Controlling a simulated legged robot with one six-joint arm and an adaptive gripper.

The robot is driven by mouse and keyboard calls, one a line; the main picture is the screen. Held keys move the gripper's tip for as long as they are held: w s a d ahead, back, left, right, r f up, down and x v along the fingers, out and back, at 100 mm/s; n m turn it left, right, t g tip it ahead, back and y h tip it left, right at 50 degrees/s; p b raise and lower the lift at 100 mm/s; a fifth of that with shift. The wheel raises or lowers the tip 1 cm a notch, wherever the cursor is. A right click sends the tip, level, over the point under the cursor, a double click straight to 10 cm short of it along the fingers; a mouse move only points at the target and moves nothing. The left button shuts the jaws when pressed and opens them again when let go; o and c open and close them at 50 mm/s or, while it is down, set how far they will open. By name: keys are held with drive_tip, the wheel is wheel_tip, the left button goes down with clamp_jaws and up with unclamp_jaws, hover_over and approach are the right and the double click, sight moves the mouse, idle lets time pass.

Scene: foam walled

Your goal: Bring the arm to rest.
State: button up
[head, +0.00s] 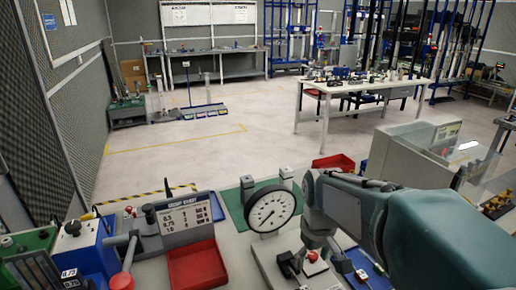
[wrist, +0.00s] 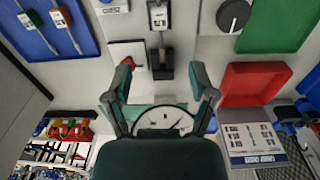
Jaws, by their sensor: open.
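My arm reaches in from the right of the head view, over the bench in front of me. My gripper (head: 318,250) points down above the bench, near a round white dial gauge (head: 270,208). In the wrist view my gripper (wrist: 162,70) has its two fingers spread well apart, with nothing held between them. The dial gauge (wrist: 163,118) shows behind the fingers there and is partly hidden by the gripper body. A small stand with a red knob (head: 313,256) lies below the gripper in the head view.
A red tray (head: 197,268) and a blue box (head: 88,252) stand at the left of the bench. A second red tray (head: 333,163) lies behind the gauge. A grey machine (head: 408,158) stands beside the arm at right. Open floor (head: 215,165) lies beyond the bench.

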drive_tip(key=s+r+m+t, duration=0.1)
drive_tip(key=s+r+t, duration=0.1)
drive_tip(key=s, duration=0.4)
drive_tip(key=s+r+m+t, duration=0.2)
drive_tip(key=s+r+t, duration=0.1)
drive_tip(key=s, duration=0.4)
drive_tip(key=shift+s+r, duration=0.25)
drive_tip(key=shift+r, duration=0.05)
drive_tip(key=shift+o, duration=0.2)
drive_tip(key=shift+w, duration=0.1)
idle(1.0)
